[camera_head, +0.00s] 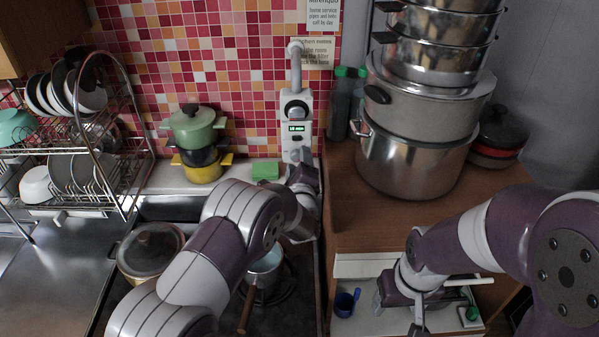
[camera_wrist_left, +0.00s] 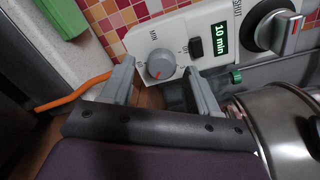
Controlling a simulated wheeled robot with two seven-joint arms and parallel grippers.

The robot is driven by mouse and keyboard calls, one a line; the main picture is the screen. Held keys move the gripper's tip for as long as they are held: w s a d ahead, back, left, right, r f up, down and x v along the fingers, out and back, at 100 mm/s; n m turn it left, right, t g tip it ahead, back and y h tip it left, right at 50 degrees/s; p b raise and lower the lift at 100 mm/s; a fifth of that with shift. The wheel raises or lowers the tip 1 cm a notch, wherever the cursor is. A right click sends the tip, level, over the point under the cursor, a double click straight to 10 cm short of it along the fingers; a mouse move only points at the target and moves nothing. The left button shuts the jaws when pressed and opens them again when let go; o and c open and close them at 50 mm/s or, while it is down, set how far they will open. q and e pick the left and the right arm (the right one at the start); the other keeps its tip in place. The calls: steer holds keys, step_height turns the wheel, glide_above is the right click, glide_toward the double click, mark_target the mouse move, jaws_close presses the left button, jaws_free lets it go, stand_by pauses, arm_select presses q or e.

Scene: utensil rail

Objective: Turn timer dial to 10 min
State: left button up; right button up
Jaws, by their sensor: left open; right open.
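The timer panel (camera_head: 297,127) is a white box on the tiled wall with a lit green display. The small grey timer dial (camera_wrist_left: 159,62), marked "MIN", has a red mark. My left gripper (camera_wrist_left: 160,72) is open, its fingertips on either side of the dial in the picture, with visible gaps; I cannot tell the depth. In the head view my left gripper (camera_head: 303,170) is just below the panel and hides the dial. My right gripper (camera_head: 418,322) is low over the open drawer, its fingertips unclear.
A large knob with a silver handle (camera_wrist_left: 283,31) and a black switch (camera_wrist_left: 195,47) share the panel. Stacked steel pots (camera_head: 415,160) stand right, a green sponge (camera_head: 265,171) and small stacked pots (camera_head: 200,170) left. A saucepan (camera_head: 262,270) sits below my left arm.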

arm_select(q)
steer(key=s+b, duration=0.3)
steer(key=s, duration=0.9)
steer(key=shift+s+d, duration=0.2)
steer(key=shift+r, duration=0.1)
